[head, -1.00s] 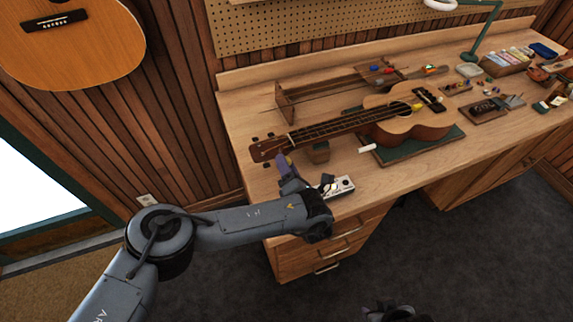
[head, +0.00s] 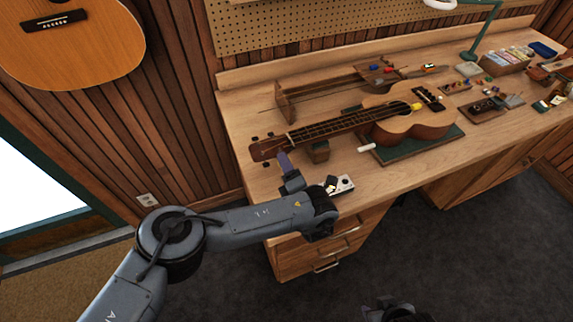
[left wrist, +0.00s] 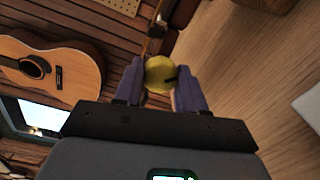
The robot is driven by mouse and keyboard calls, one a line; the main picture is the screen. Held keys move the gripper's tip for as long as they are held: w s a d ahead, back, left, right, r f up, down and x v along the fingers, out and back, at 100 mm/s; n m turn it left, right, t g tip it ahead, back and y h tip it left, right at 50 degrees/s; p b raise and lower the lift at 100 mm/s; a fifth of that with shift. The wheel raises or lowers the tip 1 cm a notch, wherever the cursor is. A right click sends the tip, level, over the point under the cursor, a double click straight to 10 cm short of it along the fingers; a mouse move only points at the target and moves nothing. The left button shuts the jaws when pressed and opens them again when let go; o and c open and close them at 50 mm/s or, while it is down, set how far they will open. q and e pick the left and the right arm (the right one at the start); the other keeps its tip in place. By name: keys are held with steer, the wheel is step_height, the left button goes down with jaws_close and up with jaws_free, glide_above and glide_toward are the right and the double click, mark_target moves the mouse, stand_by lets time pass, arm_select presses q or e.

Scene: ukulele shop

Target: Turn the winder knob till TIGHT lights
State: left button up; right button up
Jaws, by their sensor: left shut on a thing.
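The ukulele (head: 405,122) lies on the bench with its neck pointing left and its headstock (head: 268,148) near the left end. My left gripper (head: 283,158) is at the near side of the headstock. In the left wrist view its purple fingers are shut on a round yellow-green winder knob (left wrist: 160,73), with a dark mark on its right side. A small pale box (head: 344,184) lies on the bench beside the gripper, partly hidden by my wrist. I cannot read a TIGHT light on it. My right gripper (head: 395,311) shows only in part at the bottom edge.
A small block (head: 319,151) stands under the neck, and a green mat (head: 425,145) lies under the body. A wooden rack (head: 290,105) is behind the neck. Small tools and trays fill the bench's right end. The front strip of the bench is mostly clear.

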arm_select(q)
steer(key=o, duration=0.8)
steer(key=shift+s+d, duration=0.15)
steer(key=shift+s, duration=0.25)
steer(key=p+v, duration=0.4)
steer(key=v, duration=0.4)
steer(key=shift+s+d+r, duration=0.1)
steer(key=shift+s+r, duration=0.1)
steer(key=shift+s, duration=0.15)
steer(key=shift+s+d+f+p, duration=0.1)
steer(key=shift+s+d+p, duration=0.1)
steer(key=shift+s+p, duration=0.2)
steer(key=shift+s+f, duration=0.15)
steer(key=shift+s, duration=0.05)
